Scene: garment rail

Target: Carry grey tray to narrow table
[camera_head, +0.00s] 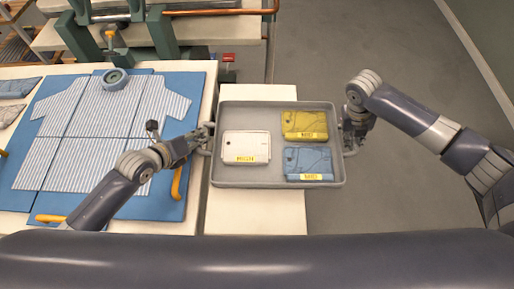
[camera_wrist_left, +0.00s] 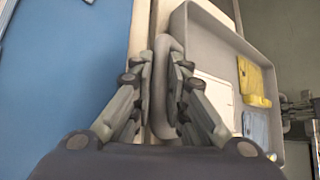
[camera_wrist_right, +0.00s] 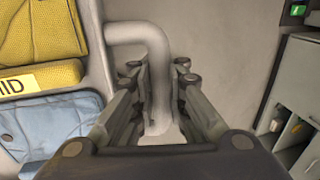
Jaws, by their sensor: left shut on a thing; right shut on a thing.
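The grey tray (camera_head: 240,181) shows in the head view at the middle, over a narrow pale table (camera_head: 257,214). I cannot tell whether the tray touches the table top. It holds a white item (camera_head: 246,143), a yellow item (camera_head: 304,122) and a blue item (camera_head: 308,161), each with a yellow label. My left gripper (camera_head: 207,139) is shut on the tray's left handle, which also shows in the left wrist view (camera_wrist_left: 161,80). My right gripper (camera_head: 349,138) is shut on the tray's right handle, which also shows in the right wrist view (camera_wrist_right: 155,60).
A larger table on the left bears a blue mat (camera_head: 100,203) with a striped shirt (camera_head: 105,115), a round grey object (camera_head: 115,79) and orange-handled tools (camera_head: 177,183). A bench with green clamps (camera_head: 160,30) stands at the back. The floor (camera_head: 390,60) at right is clear.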

